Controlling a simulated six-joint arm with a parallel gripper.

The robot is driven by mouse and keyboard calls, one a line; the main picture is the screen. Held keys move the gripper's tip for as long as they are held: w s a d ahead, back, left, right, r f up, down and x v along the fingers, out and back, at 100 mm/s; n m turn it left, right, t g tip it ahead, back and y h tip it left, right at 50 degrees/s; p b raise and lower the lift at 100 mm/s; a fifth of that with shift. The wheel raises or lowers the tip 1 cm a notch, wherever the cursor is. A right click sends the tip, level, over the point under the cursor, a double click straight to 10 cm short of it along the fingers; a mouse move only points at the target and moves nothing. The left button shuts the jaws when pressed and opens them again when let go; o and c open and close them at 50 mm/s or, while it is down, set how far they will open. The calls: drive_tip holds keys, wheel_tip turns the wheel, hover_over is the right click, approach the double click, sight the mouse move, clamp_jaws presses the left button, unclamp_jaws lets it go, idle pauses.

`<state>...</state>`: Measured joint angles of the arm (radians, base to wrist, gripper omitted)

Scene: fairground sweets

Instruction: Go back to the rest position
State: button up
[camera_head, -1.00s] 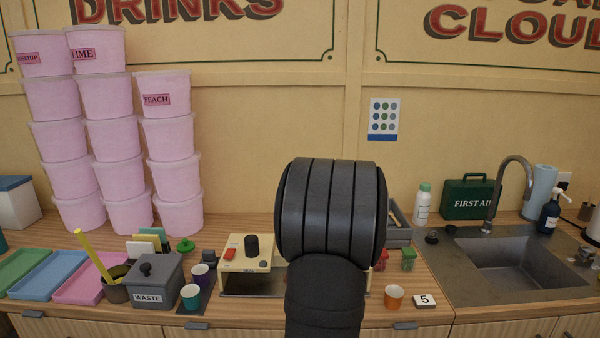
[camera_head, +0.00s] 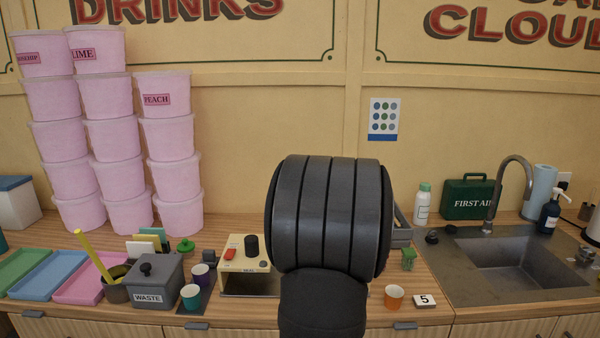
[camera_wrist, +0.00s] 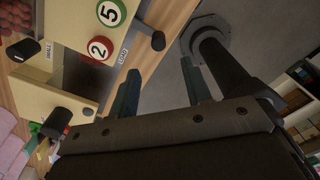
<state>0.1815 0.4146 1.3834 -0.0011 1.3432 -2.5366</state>
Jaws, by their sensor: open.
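My gripper (camera_wrist: 160,88) shows in the wrist view with its two dark fingers spread apart and nothing between them. In the head view the gripper is hidden; my dark arm stands in the middle and covers part of the counter. A cream machine (camera_head: 246,262) with a red switch and a black knob stands on the counter just left of my arm. In the wrist view a cream panel (camera_wrist: 72,20) carries round markers numbered 5 and 2, close to the fingers but apart from them.
A grey waste bin (camera_head: 152,285), small cups (camera_head: 191,297) and coloured trays (camera_head: 48,274) are at the left. Pink tubs (camera_head: 168,137) are stacked behind. A sink (camera_head: 515,262) is further right.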

drive_tip(key=f, duration=1.1)
drive_tip(key=shift+a+f, duration=0.25)
drive_tip(key=shift+f, duration=0.15)
drive_tip(key=a, duration=0.7)
drive_tip(key=shift+r, duration=0.15)
wheel_tip(320, 180, up, 17)
drive_tip(key=m, duration=0.5)
drive_tip(key=shift+a+r+m, duration=0.15)
drive_tip(key=shift+a+m, duration=0.15)
drive_tip(key=shift+m, duration=0.1)
